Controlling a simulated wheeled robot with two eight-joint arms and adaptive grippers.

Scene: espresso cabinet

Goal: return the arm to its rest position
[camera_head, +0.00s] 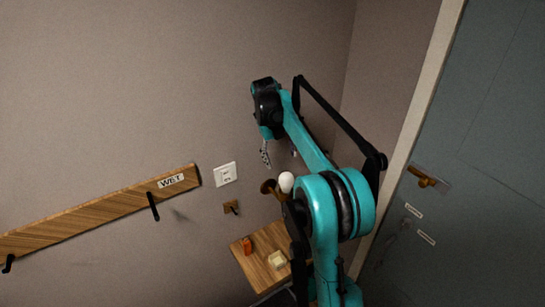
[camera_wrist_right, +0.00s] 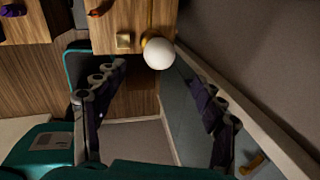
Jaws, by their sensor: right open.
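My right arm, teal and black, rises from the bottom right of the head view and bends up in front of the wall. Its gripper (camera_head: 265,152) hangs down small and dark near the wall, above a white ball (camera_head: 286,182). In the right wrist view the two dark fingers are spread wide apart, and the gripper (camera_wrist_right: 160,85) is open with nothing between its pads. The white ball (camera_wrist_right: 158,53) also shows there, beyond the fingers. My left gripper does not show.
A small wooden top (camera_head: 245,265) carries an orange item (camera_head: 248,245) and a pale yellow block (camera_head: 277,259). A wooden rail (camera_head: 100,215) marked WET has black hooks. A switch plate (camera_head: 225,174) is on the wall. A grey door (camera_head: 480,170) with a handle (camera_head: 424,177) is at right.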

